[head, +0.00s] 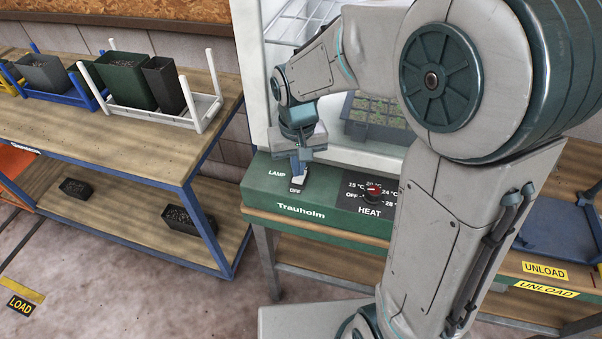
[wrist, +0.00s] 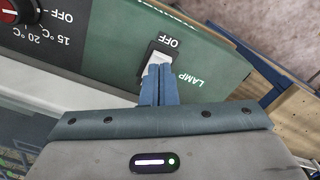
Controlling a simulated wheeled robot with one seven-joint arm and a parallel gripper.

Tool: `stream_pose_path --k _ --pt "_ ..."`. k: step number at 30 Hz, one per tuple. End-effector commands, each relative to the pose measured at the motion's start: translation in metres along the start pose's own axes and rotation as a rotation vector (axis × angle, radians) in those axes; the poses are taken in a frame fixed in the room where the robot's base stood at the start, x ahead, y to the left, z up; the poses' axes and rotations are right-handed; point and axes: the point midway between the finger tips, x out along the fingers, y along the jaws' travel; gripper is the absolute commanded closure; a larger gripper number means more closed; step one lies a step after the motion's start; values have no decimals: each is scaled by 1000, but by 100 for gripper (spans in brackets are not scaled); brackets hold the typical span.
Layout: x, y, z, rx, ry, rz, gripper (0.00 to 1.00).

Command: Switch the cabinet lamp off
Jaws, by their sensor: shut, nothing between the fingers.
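The cabinet (head: 330,200) has a green front panel with a lamp switch (head: 297,183) between the words LAMP and OFF. The switch is a pale rocker in a dark frame; it also shows in the wrist view (wrist: 158,55). My gripper (head: 299,170) is shut and empty, with its blue fingers pointing down at the switch. In the wrist view the fingertips (wrist: 159,68) overlap the rocker's near part. I cannot tell whether they touch it, or which way the rocker is tilted.
A red heat knob (head: 373,190) sits on the same panel, right of the switch. A seedling tray (head: 372,117) stands inside the cabinet. A bench with racks of pots (head: 160,120) is at the left. A blue frame (head: 565,235) lies on the right table.

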Motion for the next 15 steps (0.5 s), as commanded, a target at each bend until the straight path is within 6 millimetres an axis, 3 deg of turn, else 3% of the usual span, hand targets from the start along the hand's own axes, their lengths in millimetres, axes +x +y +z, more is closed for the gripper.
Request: stream_pose_path --k 15 --pt "9 0 0 0 -1 0 100"
